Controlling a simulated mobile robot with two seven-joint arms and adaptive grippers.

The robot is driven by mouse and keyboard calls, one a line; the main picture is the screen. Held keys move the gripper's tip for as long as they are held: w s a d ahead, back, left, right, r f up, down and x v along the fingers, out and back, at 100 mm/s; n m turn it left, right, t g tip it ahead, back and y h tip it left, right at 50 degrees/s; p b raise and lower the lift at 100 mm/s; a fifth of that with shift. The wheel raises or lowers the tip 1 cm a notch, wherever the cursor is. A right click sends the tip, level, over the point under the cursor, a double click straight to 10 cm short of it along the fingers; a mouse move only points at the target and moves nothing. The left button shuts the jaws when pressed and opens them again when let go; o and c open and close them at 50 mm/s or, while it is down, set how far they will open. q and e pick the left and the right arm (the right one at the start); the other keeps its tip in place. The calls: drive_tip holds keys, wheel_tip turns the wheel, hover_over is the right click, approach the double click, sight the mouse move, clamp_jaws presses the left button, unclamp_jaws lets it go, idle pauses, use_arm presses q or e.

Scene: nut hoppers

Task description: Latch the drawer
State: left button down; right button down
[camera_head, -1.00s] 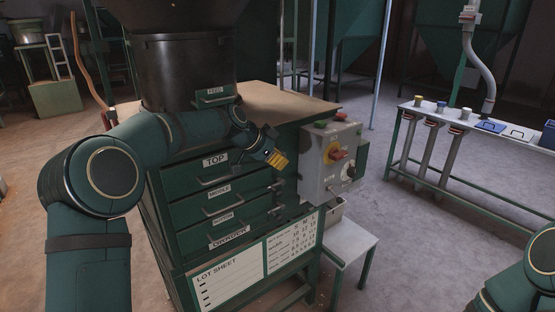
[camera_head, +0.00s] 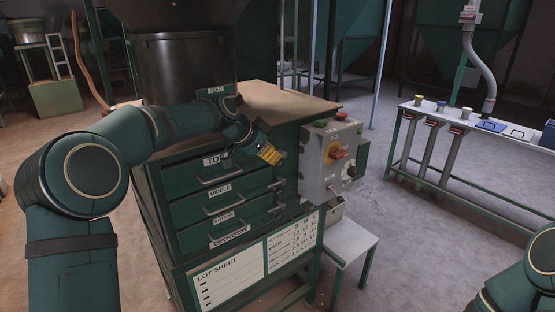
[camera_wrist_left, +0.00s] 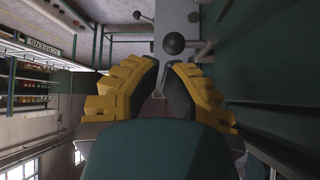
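The green drawer cabinet (camera_head: 150,215) stands in the centre of the head view. Its drawers, labelled top (camera_head: 213,178), middle (camera_head: 215,205) and bottom (camera_head: 222,232), look closed. Dark latch levers (camera_head: 276,185) sit at the right edge of the drawer fronts. My left gripper (camera_head: 271,155), with yellow fingers, is at the cabinet's upper right front corner, near the top drawer. In the left wrist view its fingers (camera_wrist_left: 167,75) are apart and empty; a round black knob (camera_wrist_left: 173,43) shows just beyond the gap, with another knob (camera_wrist_left: 138,15) farther on. The top drawer's latch is hidden behind the gripper.
A grey control box (camera_head: 330,165) with a red handle and buttons is mounted right of the drawers, close to my left gripper. A black hopper (camera_head: 185,65) stands on the cabinet. A white stool (camera_head: 350,240) is below the box. A bench (camera_head: 455,120) stands far right.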

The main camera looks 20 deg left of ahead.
use_arm(q)
drive_tip(key=v, duration=0.8)
drive_tip(key=shift+s+a+r, duration=0.15)
drive_tip(key=shift+s+r, duration=0.05)
drive_tip(key=shift+r, duration=0.1)
